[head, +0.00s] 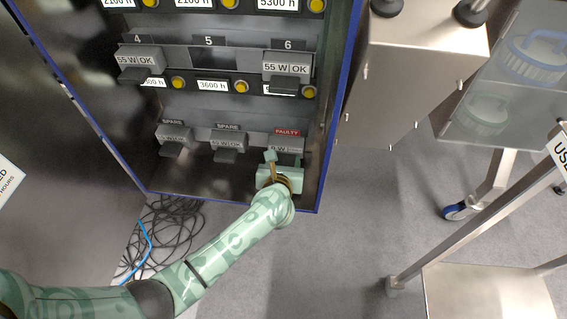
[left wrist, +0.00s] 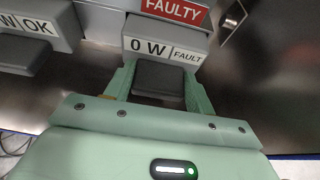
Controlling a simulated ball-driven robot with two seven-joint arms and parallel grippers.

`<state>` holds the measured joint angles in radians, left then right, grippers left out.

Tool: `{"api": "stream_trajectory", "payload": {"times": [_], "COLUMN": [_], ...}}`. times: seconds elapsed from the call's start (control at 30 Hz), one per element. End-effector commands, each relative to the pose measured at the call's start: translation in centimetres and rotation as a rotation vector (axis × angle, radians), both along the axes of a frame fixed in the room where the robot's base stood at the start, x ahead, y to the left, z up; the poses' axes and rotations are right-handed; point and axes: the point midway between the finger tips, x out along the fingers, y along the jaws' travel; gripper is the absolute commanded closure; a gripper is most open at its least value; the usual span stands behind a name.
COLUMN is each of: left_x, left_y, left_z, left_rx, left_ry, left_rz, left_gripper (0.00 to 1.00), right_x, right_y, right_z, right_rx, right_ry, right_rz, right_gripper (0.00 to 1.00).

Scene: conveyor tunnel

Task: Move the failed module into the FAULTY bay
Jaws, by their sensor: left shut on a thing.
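The failed module (left wrist: 165,47) reads "0 W | FAULT" and sits directly under the red FAULTY label (left wrist: 175,11) in the left wrist view. In the head view the module (head: 287,143) is at the lower right of the cabinet, below the FAULTY label (head: 286,132). My left gripper (left wrist: 158,85) is shut on the module's dark handle, one finger on each side. In the head view my left gripper (head: 278,165) covers the handle. How deep the module sits in the bay is hard to tell. My right gripper is not in view.
Two modules stand in the SPARE bays (head: 172,135) to the left. Bay 5 (head: 212,57) is empty between modules 4 (head: 140,62) and 6 (head: 288,66). A steel cabinet (head: 415,80) and a trolley (head: 485,290) stand at right. Cables (head: 165,235) lie on the floor.

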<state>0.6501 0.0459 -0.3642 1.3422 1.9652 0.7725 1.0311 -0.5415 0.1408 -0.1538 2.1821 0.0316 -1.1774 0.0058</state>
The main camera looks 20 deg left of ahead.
Motion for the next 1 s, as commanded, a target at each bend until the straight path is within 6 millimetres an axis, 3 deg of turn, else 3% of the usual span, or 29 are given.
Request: {"api": "stream_trajectory", "payload": {"times": [0.17, 0.2, 0.3, 0.63, 0.87, 1.0], "left_x": [0.1, 0.1, 0.0, -0.1, 0.0, -3.5], "left_y": [0.0, 0.0, 0.0, 0.0, 0.0, -1.0], "left_z": [0.1, 0.1, 0.1, -0.1, 0.0, 2.6], "left_rx": [0.000, 0.000, 0.001, 0.000, 0.000, -0.001], "left_ry": [-0.003, -0.003, -0.003, 0.001, 0.000, -0.008], "left_rz": [-0.001, -0.001, 0.000, 0.001, 0.001, -0.001], "left_gripper": [0.87, 0.43, 0.20, 0.20, 0.20, 0.20], "right_x": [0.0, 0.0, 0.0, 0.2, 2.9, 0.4], "right_y": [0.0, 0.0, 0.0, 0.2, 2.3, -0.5], "right_z": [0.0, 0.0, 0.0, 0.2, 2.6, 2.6], "right_rx": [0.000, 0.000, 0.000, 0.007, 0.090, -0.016], "right_ry": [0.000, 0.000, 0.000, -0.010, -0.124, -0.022], "right_rz": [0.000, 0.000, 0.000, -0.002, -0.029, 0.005], "right_gripper": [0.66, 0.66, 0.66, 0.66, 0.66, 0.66]}}
